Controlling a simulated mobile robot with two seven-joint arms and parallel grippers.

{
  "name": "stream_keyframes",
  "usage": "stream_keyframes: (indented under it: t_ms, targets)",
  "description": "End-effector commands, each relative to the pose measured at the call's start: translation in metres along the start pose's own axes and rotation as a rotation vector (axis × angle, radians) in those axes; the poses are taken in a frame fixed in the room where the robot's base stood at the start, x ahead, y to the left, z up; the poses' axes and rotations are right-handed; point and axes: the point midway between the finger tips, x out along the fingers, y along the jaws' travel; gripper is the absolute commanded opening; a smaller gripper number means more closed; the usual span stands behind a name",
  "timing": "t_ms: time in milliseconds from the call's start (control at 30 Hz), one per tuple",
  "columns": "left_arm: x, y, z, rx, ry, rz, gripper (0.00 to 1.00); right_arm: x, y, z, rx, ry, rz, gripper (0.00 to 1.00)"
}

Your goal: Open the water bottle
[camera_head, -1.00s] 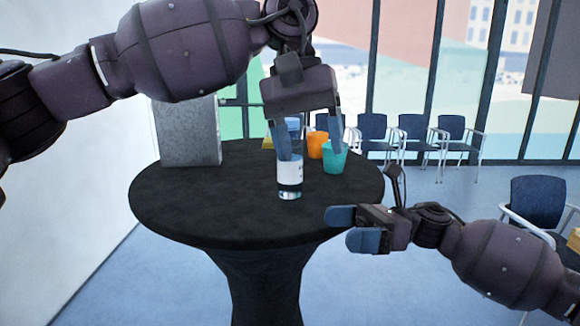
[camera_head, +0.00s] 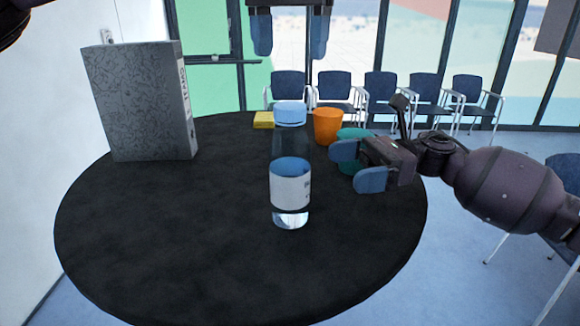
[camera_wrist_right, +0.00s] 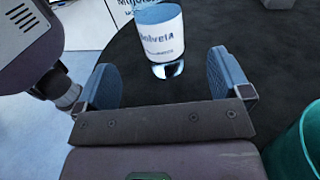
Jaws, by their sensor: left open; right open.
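The water bottle (camera_head: 290,188) stands upright on the black round table (camera_head: 180,250), with its blue cap (camera_head: 290,113) on top and a white label. My left gripper (camera_head: 289,45) is open and empty above and behind the cap in the head view, cut by the top edge. My right gripper (camera_head: 358,166) is open and empty to the right of the bottle, apart from it, fingers pointing at it. In the right wrist view the bottle (camera_wrist_right: 160,35) shows ahead, roughly between the open fingers (camera_wrist_right: 168,85); its top is cut off.
An orange cup (camera_head: 328,125) and a teal cup (camera_head: 350,134) stand behind the bottle, the teal one partly hidden by my right gripper. A yellow item (camera_head: 263,120) lies nearby. A grey binder (camera_head: 145,102) stands at the left. The table's front is clear.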

Motion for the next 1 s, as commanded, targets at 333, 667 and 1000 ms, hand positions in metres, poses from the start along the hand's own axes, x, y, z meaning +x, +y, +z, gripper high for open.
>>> stream_keyframes:
  t_ms: [333, 667, 1000]
  targets:
    - [0.0, 0.0, 0.0, 0.0, 0.0, 0.001, 0.68, 0.035, 0.0, 0.001, -0.001, -0.001, 0.004, 0.95]
    - [0.0, 0.0, 0.0, -0.001, -0.001, 0.001, 0.68, 0.085, 0.001, 0.001, -0.002, -0.002, 0.002, 0.95]
    - [0.0, 0.0, 0.0, -0.001, -0.001, 0.001, 0.68, 0.107, 0.0, 0.0, -0.001, -0.002, 0.0, 0.95]
